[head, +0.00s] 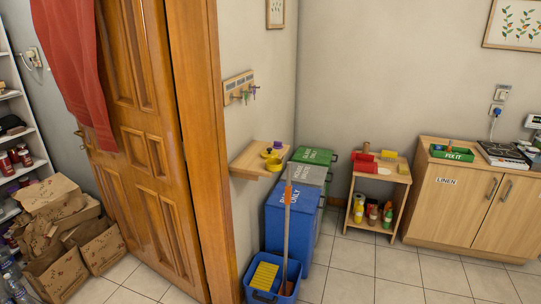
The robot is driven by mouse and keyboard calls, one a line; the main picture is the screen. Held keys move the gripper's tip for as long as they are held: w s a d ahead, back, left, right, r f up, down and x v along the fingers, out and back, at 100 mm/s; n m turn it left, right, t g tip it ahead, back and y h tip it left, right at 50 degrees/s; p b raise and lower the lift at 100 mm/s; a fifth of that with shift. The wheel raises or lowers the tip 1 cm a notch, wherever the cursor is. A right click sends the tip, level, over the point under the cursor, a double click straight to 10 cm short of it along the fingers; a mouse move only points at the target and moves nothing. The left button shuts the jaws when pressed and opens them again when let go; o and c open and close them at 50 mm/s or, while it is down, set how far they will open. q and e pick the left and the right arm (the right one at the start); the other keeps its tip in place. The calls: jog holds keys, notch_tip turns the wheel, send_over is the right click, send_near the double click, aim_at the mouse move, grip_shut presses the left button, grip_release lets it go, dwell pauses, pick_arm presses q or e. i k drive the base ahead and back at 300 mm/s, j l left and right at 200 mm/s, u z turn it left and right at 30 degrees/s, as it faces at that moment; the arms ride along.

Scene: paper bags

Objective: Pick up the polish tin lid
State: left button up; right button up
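I cannot make out the polish tin lid for certain. A small wooden wall shelf (243,165) holds a yellow round open thing (273,164), and a small purple round thing (276,144) sits behind it. These are too small to tell whether either is a polish tin or its lid. A low wooden stand (350,205) holds a red thing (365,163), yellow blocks and a small pale item (384,171) on top. Neither of my grippers is in view.
Blue, grey and green bins (290,225) stand below the wall shelf. A blue bucket (262,298) with an upright broom stands in front. A wooden door (140,120), paper bags (52,200) and shelving are at left. A linen cabinet (455,205) is at right. Tiled floor (400,270) is clear.

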aim_at(269, 153)
jog(key=i+l+u, duration=0.1)
jog(key=i+l, duration=0.25)
jog(key=i+l+u, duration=0.15)
jog(key=i+l, duration=0.2)
jog(key=l, duration=0.2)
jog(key=i+l+u, duration=0.1)
jog(key=i+l, duration=0.2)
jog(key=l, duration=0.2)
